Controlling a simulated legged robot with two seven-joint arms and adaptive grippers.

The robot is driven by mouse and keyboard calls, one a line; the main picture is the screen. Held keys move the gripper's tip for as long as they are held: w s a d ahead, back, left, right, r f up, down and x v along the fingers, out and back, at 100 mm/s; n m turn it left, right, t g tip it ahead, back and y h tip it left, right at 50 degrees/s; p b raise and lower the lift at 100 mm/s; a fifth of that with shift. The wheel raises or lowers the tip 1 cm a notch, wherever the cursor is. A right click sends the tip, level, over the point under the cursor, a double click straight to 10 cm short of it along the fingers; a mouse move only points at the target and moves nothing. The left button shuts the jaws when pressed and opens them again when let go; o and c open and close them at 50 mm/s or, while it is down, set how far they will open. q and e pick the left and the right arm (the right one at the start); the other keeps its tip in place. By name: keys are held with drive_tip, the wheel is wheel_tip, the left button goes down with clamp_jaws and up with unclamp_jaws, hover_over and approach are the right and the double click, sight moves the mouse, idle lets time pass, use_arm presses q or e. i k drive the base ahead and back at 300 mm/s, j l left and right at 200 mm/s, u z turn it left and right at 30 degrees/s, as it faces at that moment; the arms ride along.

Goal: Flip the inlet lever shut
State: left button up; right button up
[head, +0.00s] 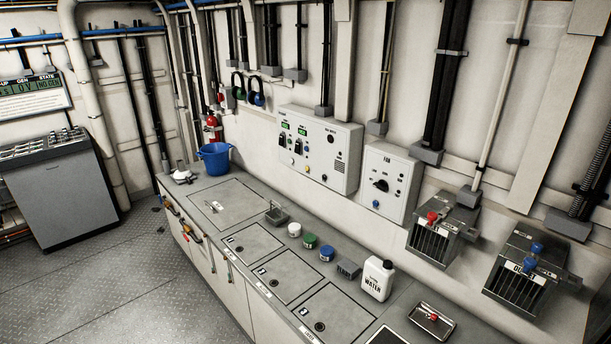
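Two grey louvred vent boxes hang on the wall at the right. The left vent box (430,246) carries a red-knobbed lever (432,217) on its top; I cannot read any label on it. The right vent box (512,291) has a label that seems to begin with "OUT" and carries a blue-knobbed lever (529,265), with another blue knob (537,248) behind it. No lever is plainly marked inlet, and I cannot tell whether either is open or shut. Neither of my grippers is in view.
A long grey counter (240,205) with hatches runs below the boxes. On it stand a water jug (377,280), a small tray with a red item (433,320), several small jars and a blue bucket (214,158). The floor (110,290) at the left is open.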

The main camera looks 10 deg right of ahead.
sight(433, 218)
drive_tip(key=z, duration=1.35)
